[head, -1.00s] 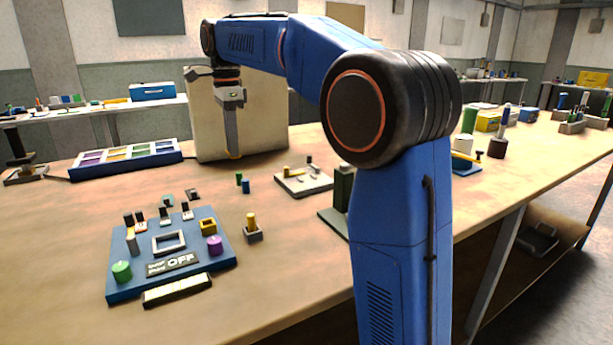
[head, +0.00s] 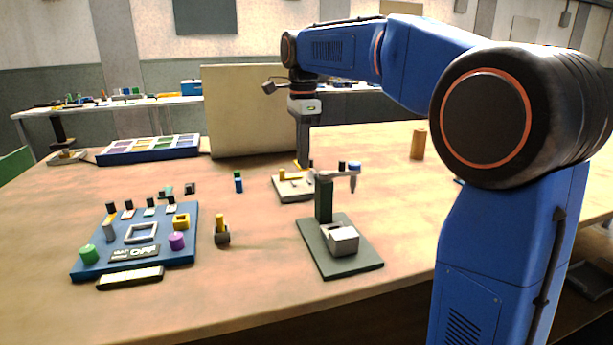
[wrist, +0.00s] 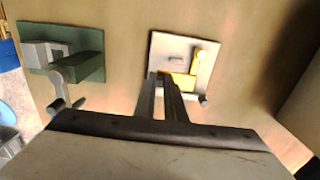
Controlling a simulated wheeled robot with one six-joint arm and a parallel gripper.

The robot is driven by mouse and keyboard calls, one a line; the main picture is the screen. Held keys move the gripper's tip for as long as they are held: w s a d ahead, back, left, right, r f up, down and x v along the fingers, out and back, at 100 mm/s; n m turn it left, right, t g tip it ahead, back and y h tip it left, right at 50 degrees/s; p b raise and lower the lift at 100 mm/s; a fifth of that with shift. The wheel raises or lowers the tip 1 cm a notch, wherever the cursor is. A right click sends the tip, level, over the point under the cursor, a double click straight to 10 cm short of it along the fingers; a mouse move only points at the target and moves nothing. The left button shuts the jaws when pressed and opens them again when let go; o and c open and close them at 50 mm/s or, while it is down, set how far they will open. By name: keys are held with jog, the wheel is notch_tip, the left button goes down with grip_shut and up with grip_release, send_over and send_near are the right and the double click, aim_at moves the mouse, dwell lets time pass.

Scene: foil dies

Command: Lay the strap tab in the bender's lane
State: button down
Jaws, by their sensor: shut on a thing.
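My gripper (head: 302,162) points down over the back of the bender (head: 290,192), a small pale plate with a yellow upright and small dark parts. It is shut on the yellow strap tab (head: 299,164), of which only a small part shows in the head view. In the wrist view, my gripper (wrist: 163,78) reaches over the near part of the bender (wrist: 163,48). The lane is mostly hidden, and I cannot tell whether the tab touches the plate.
A dark green press stand (head: 358,262) with an overhead arm stands in front and right of the bender. A blue control board (head: 125,235), a small post in a block (head: 222,232) and a compartment tray (head: 150,152) are left. A large beige panel (head: 245,110) stands behind.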

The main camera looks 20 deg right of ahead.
jog(key=shift+f, duration=2.65)
jog(key=shift+f, duration=0.15)
jog(key=c, duration=1.8)
grip_release()
notch_tip(320, 180, up, 12)
jog(key=shift+r, duration=0.15)
